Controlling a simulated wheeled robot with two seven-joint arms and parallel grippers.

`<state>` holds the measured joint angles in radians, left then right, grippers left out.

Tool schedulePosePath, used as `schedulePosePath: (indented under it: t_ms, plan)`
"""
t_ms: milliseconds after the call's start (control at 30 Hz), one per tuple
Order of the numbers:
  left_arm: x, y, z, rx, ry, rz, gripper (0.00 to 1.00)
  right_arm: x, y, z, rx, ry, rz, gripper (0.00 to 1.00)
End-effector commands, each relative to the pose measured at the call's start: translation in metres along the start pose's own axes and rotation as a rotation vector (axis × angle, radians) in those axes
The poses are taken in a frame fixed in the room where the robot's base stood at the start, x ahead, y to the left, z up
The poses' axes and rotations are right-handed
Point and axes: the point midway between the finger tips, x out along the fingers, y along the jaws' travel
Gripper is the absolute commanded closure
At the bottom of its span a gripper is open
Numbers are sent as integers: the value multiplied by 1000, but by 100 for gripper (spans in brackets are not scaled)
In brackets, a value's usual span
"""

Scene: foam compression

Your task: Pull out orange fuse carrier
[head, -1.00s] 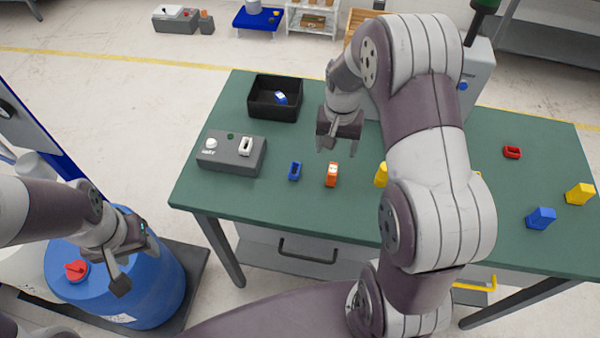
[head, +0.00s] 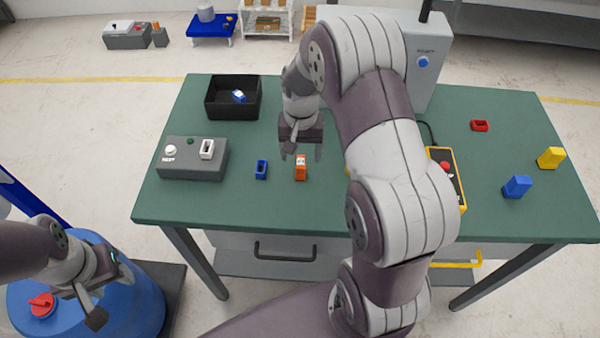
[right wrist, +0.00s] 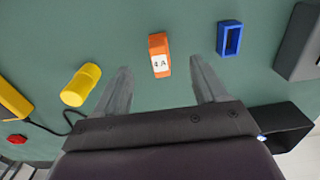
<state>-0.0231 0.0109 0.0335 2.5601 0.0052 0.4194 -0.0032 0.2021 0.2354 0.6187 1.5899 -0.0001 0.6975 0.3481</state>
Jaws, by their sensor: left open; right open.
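In the right wrist view the orange fuse carrier (right wrist: 159,50) shows a white label that seems to read "4 A". My right gripper (head: 301,151) is open and empty, just behind and above it. In the right wrist view the carrier lies between and slightly beyond the fingertips of my right gripper (right wrist: 160,66), apart from them. Whether the carrier sits in a base cannot be told. My left gripper (head: 111,296) is open and empty, off the table at lower left.
A blue hollow block (head: 261,169) stands left of the carrier, and a yellow cylinder (right wrist: 81,84) is on its other side. A grey box (head: 192,160) with a white socket and a black bin (head: 233,95) are at left. A blue drum (head: 135,315) stands below my left gripper.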

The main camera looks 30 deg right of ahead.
Motion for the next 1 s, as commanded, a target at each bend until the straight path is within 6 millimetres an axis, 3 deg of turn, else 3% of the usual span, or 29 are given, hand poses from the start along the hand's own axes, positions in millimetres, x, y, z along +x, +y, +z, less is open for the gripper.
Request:
schedulePosePath:
  t_ms: [100, 267, 1000]
  plan:
    - [12, 0, 1, 0, 0, 0, 49, 22, 0, 0, 0, -2, 1, 29]
    - [18, 0, 2, 0, 1, 0, 49, 34, 0, 0, 0, 0, 0, 29]
    - [14, 0, 2, 0, 0, 0, 49, 34, 0, 0, 0, -1, 0, 29]
